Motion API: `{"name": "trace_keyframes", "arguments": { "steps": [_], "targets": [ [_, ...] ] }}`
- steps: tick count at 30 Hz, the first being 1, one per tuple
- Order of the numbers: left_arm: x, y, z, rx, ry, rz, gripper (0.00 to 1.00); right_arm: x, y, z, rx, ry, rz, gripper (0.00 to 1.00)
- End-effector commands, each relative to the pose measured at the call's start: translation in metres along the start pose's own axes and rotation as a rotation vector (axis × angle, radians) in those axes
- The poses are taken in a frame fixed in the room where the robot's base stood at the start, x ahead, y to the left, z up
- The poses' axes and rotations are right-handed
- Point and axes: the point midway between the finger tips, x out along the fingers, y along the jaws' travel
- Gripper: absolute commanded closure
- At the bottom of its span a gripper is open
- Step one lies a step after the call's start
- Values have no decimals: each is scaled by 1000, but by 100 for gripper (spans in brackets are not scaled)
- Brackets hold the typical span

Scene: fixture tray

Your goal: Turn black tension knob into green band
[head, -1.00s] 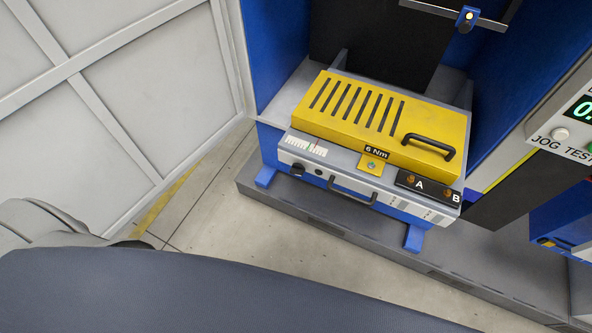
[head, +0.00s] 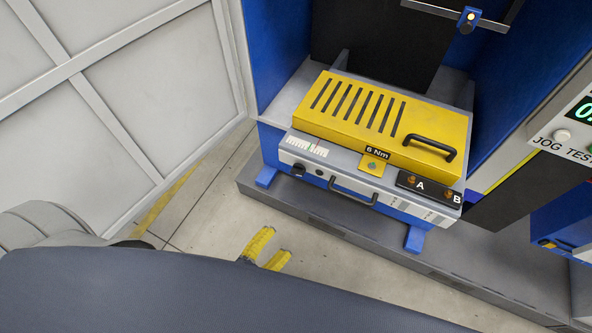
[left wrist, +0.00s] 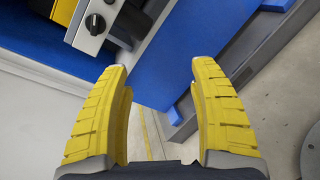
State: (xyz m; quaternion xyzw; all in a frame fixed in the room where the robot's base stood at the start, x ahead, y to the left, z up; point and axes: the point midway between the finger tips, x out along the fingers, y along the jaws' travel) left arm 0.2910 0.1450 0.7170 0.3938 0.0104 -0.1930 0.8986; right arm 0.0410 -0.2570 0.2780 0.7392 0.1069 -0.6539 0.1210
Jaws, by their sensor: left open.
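The black tension knob (head: 298,169) sits at the left end of the fixture's grey front face in the head view. It also shows at the top of the left wrist view (left wrist: 95,23). A small scale with a green mark (head: 309,146) lies on the top face just above the knob. The pointer on it is too small to read. My left gripper (head: 275,248) has yellow fingers, is open and empty, and is below and apart from the fixture in the head view. In the left wrist view its fingers (left wrist: 160,75) are spread with nothing between them. My right gripper is not in view.
The fixture has a yellow slotted cover (head: 350,110) with a black handle, and a black front handle (head: 352,190) right of the knob. A grey ledge (head: 330,215) runs below it. A pale panel wall (head: 130,90) stands at left. Open floor lies in front.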

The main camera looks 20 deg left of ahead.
Motion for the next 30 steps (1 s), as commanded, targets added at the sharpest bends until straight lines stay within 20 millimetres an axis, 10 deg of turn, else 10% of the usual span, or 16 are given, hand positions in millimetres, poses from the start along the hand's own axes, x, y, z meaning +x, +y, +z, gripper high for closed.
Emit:
{"name": "trace_keyframes", "arguments": {
  "steps": [6,12,30],
  "targets": [
    [3,70,52,-652,-87,166,38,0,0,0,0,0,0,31],
    [2,90,50,-995,-112,228,38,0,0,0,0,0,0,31],
    [49,105,47,-1124,-130,242,38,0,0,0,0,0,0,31]
  ]
}}
